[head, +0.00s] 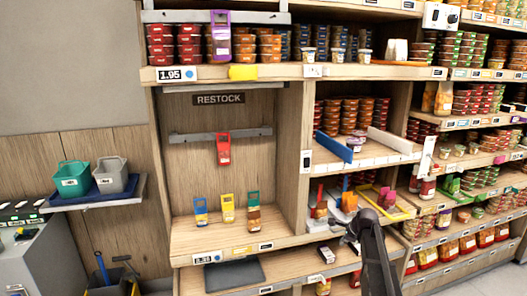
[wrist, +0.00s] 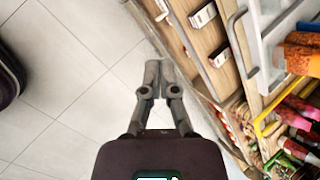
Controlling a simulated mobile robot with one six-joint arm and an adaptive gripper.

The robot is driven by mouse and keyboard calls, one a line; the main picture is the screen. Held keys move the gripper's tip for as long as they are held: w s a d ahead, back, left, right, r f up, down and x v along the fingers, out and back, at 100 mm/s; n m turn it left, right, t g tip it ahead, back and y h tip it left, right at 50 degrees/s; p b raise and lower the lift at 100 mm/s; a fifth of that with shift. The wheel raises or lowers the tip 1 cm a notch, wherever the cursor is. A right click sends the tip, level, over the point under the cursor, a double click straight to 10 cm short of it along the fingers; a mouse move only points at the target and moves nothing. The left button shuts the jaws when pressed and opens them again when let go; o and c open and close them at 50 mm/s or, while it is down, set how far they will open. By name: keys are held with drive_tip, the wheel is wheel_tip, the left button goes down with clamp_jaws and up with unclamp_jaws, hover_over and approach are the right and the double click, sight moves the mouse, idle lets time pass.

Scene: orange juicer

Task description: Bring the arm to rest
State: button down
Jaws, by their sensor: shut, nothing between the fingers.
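My gripper (wrist: 159,68) is shut and empty in the wrist view, its two grey fingertips together. It points down over the pale tiled floor (wrist: 70,75), with the shelf edge close on its right. In the head view my dark arm (head: 376,262) rises from the bottom, in front of the lower shelves to the right of the restock bay. The fingers cannot be made out clearly there.
The restock bay (head: 230,160) holds a red package (head: 223,149) on a rail and several packages below. A dark mat (head: 234,275) lies on the low shelf. A yellow-edged tray (head: 385,205) is close to my arm. Baskets (head: 115,176) stand at left.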

drive_tip(key=s+a+n+g+h, duration=0.1)
drive_tip(key=s+a+n, duration=0.3)
drive_tip(key=s+n, duration=0.3)
drive_tip(key=s+a+f+n+g+h, duration=0.1)
drive_tip(key=s+a+n, duration=0.4)
drive_tip(key=s, duration=0.9)
drive_tip(key=s+a+n+g, duration=0.3)
drive_tip(key=s+a+n, duration=0.2)
drive_tip(key=s+n, duration=0.3)
drive_tip(key=shift+s+f+n+h+p, duration=0.3)
drive_tip(key=shift+s+f+h, duration=0.1)
drive_tip(key=shift+s, duration=0.85)
